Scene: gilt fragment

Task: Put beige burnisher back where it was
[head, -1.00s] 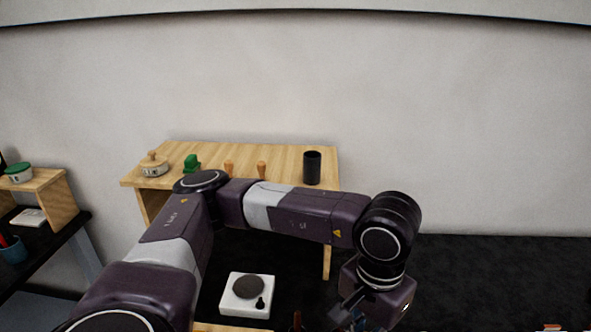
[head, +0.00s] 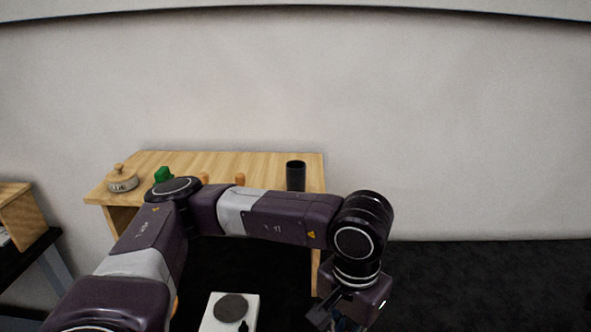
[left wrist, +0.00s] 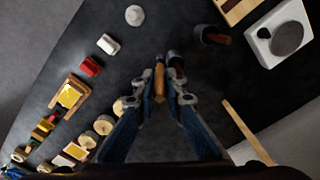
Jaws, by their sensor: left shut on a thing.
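My left gripper (left wrist: 168,82) is shut on a slim tan-orange piece that looks like the beige burnisher (left wrist: 159,82), held between the fingertips in the left wrist view. In the head view my left gripper (head: 340,312) hangs at the bottom, partly cut off by the frame edge, and the burnisher cannot be made out there. The burnisher's former place cannot be told from these frames. My right gripper is not in view.
A wooden shelf (head: 250,160) bears a lidded jar (head: 122,180), a green object (head: 162,174) and a black cup (head: 296,176). A white device with a dark disc (head: 212,318) stands below. The left wrist view shows a red block (left wrist: 91,66) and a wooden strip (left wrist: 247,130).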

